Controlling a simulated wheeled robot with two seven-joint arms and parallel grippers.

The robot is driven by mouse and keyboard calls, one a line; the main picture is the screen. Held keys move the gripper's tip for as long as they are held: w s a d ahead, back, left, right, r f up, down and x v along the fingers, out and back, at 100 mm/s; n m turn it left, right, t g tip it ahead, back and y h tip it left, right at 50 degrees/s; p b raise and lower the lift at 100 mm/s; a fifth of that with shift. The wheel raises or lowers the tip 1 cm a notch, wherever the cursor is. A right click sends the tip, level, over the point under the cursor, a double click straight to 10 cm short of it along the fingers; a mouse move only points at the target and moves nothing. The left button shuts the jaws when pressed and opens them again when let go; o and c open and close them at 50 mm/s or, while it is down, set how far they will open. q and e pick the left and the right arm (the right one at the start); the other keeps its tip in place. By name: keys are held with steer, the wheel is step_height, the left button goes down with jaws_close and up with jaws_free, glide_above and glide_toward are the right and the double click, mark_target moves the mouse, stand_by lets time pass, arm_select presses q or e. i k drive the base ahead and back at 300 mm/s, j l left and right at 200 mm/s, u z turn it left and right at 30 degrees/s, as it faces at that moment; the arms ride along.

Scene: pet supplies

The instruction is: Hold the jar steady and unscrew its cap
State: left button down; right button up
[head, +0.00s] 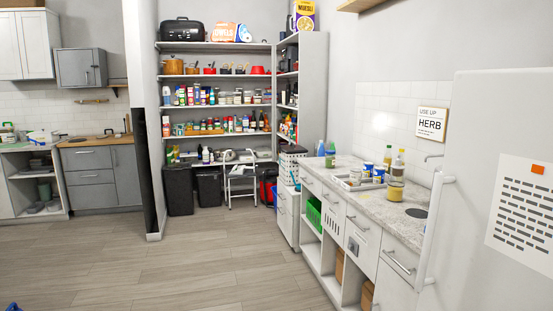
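A squat jar-like container (395,190) with yellowish sides stands upright on the grey-white counter (350,203) at the right, near its front edge. It is small and far off, so I cannot tell its cap clearly or be sure it is the task's jar. Blue-and-white tins (379,174) stand just left of it, in or beside a shallow tray (346,182). A bottle with a yellow top (398,165) stands behind it. Neither of my grippers shows in the head view, and nothing is seen touching the jar.
A white fridge-like unit (460,200) with a long handle stands at the right, close to the counter's near end. Full shelves (215,107), dark bins (178,190) and a step stool (241,186) are at the back. The wooden floor (190,268) is clear in the middle.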

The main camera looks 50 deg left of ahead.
mark_target(330, 160)
steer(key=u, duration=1.35)
steer(key=i+j+u, duration=0.1)
steer(key=i+u, duration=0.35)
steer(key=i, duration=0.95)
steer(key=i+z, duration=0.1)
steer(key=i, duration=0.9)
steer(key=i+j+z, duration=0.15)
steer(key=i, duration=0.8)
